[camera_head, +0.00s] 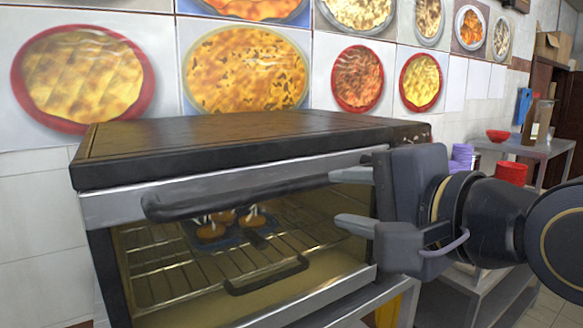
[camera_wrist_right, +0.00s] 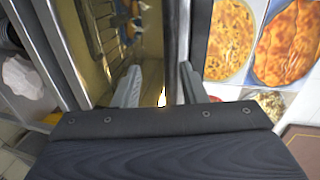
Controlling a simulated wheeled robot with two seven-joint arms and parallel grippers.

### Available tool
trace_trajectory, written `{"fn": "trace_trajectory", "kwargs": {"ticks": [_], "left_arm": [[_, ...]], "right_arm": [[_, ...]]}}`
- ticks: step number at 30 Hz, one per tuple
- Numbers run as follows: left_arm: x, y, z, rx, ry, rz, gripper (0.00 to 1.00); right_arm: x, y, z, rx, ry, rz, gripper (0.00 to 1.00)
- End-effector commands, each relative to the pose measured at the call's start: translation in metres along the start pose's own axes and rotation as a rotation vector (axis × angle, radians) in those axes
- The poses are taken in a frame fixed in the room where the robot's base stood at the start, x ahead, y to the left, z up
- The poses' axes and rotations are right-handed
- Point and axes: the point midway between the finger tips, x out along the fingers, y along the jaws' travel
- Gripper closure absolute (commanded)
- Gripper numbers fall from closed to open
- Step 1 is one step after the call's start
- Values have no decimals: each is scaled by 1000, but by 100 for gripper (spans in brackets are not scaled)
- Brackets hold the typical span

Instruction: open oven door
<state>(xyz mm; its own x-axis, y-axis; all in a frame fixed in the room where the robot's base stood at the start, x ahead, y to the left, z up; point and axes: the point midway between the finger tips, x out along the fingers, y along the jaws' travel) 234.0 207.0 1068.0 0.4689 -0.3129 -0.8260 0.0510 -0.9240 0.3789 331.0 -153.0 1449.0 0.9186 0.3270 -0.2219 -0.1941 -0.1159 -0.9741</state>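The oven (camera_head: 250,140) stands against the tiled wall, with a dark top and a silver-framed front. Its door looks shut, and the interior shows through the door's window. A long black handle (camera_head: 230,200) runs across the door's upper edge. My right gripper (camera_head: 345,198) is open at the handle's right end. Its upper finger overlaps the handle in the head view, and its lower finger is below. In the wrist view the open fingers (camera_wrist_right: 158,85) straddle a gap beside a dark bar; contact cannot be told. My left gripper is not in view.
Inside the oven are a wire rack (camera_head: 160,275) and a blue tray with several small brown items. A lower black handle-like bar (camera_head: 268,277) is also visible. At right, a side table (camera_head: 530,148) holds a red bowl and other items.

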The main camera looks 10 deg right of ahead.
Motion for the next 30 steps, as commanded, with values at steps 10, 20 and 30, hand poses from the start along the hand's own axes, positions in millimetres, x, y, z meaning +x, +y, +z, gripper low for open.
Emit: {"fn": "trace_trajectory", "kwargs": {"ticks": [10, 20, 30], "left_arm": [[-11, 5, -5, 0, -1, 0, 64], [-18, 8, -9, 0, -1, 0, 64], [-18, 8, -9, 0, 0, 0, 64]], "right_arm": [[35, -16, 3, 44, -7, -22, 62], [72, -16, 3, 42, -5, -25, 62], [74, -15, 4, 42, -6, -26, 68]]}}
